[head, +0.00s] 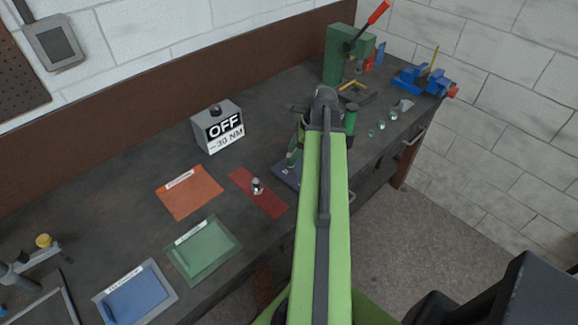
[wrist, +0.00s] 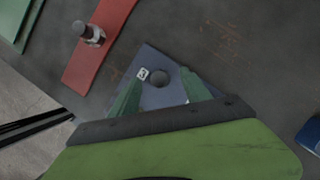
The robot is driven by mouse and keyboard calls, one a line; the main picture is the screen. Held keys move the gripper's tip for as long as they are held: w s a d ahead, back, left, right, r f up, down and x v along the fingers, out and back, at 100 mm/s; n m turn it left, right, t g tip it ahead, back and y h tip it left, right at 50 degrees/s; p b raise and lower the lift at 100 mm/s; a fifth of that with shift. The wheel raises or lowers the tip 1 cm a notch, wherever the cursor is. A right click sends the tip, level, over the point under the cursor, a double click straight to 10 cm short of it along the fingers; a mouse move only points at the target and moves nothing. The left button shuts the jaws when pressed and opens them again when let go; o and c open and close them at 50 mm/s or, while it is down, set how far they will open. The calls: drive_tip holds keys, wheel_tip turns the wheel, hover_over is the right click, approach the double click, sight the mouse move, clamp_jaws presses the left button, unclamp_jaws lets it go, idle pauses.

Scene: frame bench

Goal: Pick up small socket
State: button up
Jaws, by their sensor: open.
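My gripper (wrist: 163,82) is open, its two green fingers pointing at a dark blue plate (wrist: 152,58) on the bench. A dark round shape (wrist: 160,77) lies between the fingertips, beside a small white marked tag (wrist: 142,73); I cannot tell whether it is a socket or a hole. In the head view my arm covers much of this plate (head: 284,175). A silver socket-like piece (head: 257,186) stands on a red strip (head: 268,205), left of my gripper. It also shows at upper left in the wrist view (wrist: 95,35). Nothing is seen held.
A green press (head: 340,55) and blue vise (head: 421,80) stand at the far end, with small glassy pieces (head: 382,125) nearer.

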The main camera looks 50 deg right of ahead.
drive_tip(key=b+x, duration=0.1)
drive_tip(key=x, duration=0.2)
drive_tip(key=shift+s+b, duration=0.1)
drive_tip(key=shift+b, duration=0.2)
drive_tip(key=shift+r, duration=0.15)
clamp_jaws()
